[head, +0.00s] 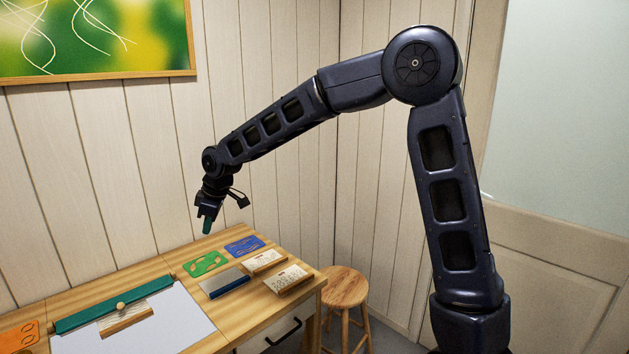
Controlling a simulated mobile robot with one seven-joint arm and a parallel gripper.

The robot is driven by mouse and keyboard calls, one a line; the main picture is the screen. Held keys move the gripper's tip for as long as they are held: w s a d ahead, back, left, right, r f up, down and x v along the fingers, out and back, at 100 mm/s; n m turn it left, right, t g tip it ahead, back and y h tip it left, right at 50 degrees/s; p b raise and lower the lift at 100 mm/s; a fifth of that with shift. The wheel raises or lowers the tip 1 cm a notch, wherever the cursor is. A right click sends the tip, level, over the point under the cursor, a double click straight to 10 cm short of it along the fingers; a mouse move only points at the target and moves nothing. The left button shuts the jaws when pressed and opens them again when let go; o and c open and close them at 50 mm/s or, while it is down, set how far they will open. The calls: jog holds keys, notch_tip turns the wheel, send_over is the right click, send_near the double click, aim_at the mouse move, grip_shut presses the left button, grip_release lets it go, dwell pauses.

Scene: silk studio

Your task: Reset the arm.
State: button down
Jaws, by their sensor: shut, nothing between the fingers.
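My arm rises at the right of the head view, bends at a high elbow and reaches left and down over the wooden desk (245,320). My gripper (207,224) is at the end of the arm, pointing down above the back of the desk, near the wall. Its teal fingertips are shut and hold nothing. It is apart from the desk top and from the things on it.
On the desk lie a green stencil (206,263), a blue stencil (244,245), a dark-topped block (225,284), two patterned blocks (263,261) (288,278), a white sheet (170,328) under a teal bar (75,317), and an orange stencil (20,338). A stool (345,287) stands right of the desk.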

jog(key=w+d+r+m+t+h, duration=0.1)
jog(key=d+r+m, duration=0.2)
jog(key=d, duration=0.8)
jog(key=w+d+r+m+t+h, duration=0.1)
jog(key=d+r+m, duration=0.2)
jog(key=d, duration=0.8)
jog(key=w+d+r+m+t+h, duration=0.1)
jog(key=d+r+m, duration=0.2)
jog(key=d, duration=0.9)
jog(key=s+d+f+m, duration=0.1)
jog(key=s+d+m, duration=0.4)
jog(key=s+d, duration=0.3)
jog(key=s+d+f+m, duration=0.1)
jog(key=s+d+m, duration=0.3)
jog(key=d, duration=1.2)
jog(key=s, duration=0.4)
jog(key=shift+d+m+t+h, duration=0.25)
jog(key=shift+m+t+h, duration=0.05)
jog(key=shift+m+h, duration=0.1)
